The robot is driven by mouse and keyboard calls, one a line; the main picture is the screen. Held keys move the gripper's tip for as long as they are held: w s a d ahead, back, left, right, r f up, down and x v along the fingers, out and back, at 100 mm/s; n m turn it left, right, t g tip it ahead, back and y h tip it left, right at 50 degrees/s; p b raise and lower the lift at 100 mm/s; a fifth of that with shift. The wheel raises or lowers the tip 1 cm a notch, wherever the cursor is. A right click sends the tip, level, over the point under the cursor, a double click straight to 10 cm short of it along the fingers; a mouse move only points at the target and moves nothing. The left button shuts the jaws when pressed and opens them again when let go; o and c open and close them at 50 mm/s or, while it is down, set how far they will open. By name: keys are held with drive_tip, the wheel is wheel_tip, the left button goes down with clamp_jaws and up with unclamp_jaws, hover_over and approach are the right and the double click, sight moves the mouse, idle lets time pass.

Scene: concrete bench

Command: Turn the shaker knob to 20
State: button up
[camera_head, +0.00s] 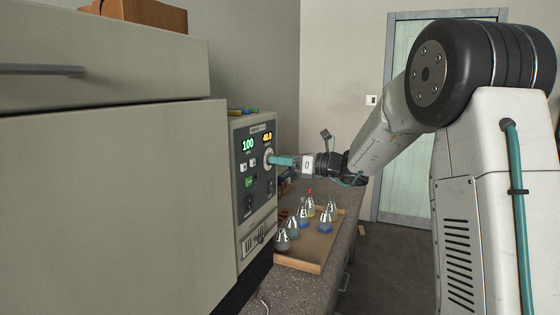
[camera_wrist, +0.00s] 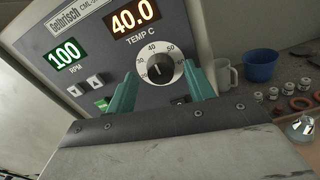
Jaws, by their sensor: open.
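The shaker's control panel (camera_head: 258,195) faces right in the head view. Its knob (camera_wrist: 160,69) is black on a pale numbered dial below the label TEMP C in the wrist view. The orange display (camera_wrist: 133,16) above reads 40.0, and the green display (camera_wrist: 64,53) reads 100 RPM. My gripper (camera_wrist: 162,75) is open, its teal fingers on the left and right of the knob. In the head view, my gripper (camera_head: 272,160) reaches the panel at the knob. Whether the fingers touch the knob I cannot tell.
Below my gripper, a wooden tray (camera_head: 318,250) holds several flasks (camera_head: 292,227) on the speckled bench (camera_head: 300,287). A blue cup (camera_wrist: 260,66), a pale mug (camera_wrist: 226,73) and small jars (camera_wrist: 273,93) stand right of the panel. A large cabinet (camera_head: 110,200) fills the left.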

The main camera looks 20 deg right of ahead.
drive_tip(key=shift+w+a, duration=0.4)
drive_tip(key=c, duration=1)
drive_tip(key=n, duration=1.9)
drive_tip(key=shift+s+a+f+n, duration=0.15)
drive_tip(key=shift+f+n, duration=0.1)
drive_tip(key=shift+n, duration=0.05)
